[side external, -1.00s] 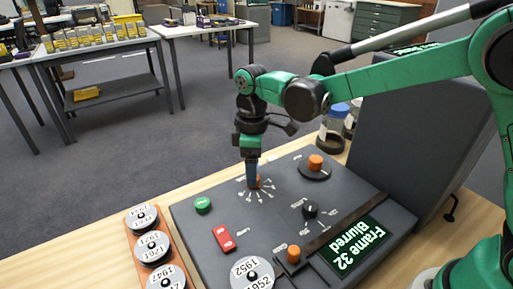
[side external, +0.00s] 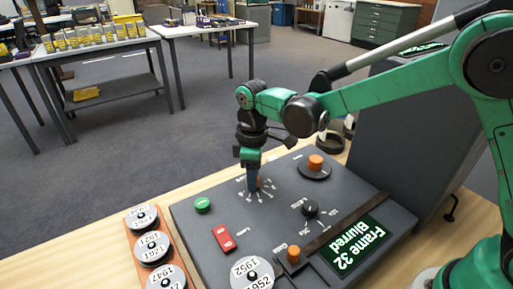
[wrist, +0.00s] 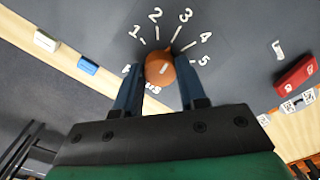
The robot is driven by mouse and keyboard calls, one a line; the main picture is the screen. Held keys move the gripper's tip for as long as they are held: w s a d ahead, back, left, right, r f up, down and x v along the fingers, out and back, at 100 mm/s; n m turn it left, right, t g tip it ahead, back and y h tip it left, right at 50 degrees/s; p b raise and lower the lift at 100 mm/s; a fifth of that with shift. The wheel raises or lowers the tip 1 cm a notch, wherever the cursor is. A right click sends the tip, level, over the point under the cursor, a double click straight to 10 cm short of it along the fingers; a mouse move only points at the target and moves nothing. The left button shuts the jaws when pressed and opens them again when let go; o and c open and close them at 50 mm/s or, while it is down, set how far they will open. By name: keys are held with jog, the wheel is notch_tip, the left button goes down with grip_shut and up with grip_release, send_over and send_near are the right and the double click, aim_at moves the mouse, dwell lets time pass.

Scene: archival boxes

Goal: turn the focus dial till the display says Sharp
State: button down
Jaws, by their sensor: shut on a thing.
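The focus dial is a round orange-brown knob (wrist: 160,68) with a ring of numbers 1 to 5 printed around it on the dark panel. My gripper (wrist: 157,92) is shut on this dial, one blue finger on each side. In the side view my gripper (side external: 254,188) points straight down onto the panel and hides most of the dial. The display (side external: 356,245) shows "Frame 32" and "Blurred" in pale letters on dark green.
The dark panel (side external: 275,226) also bears a black knob (side external: 310,209), orange knobs (side external: 316,162) and (side external: 293,255), a green button (side external: 203,204) and a red switch (side external: 223,238). A reel marked 1952 (side external: 252,272) lies at its front. A rack of labelled reels (side external: 151,248) stands left.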

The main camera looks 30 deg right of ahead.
jog(key=shift+m, duration=2.7)
jog(key=shift+c, duration=2.4)
grip_release()
jog(key=shift+r, duration=2.85)
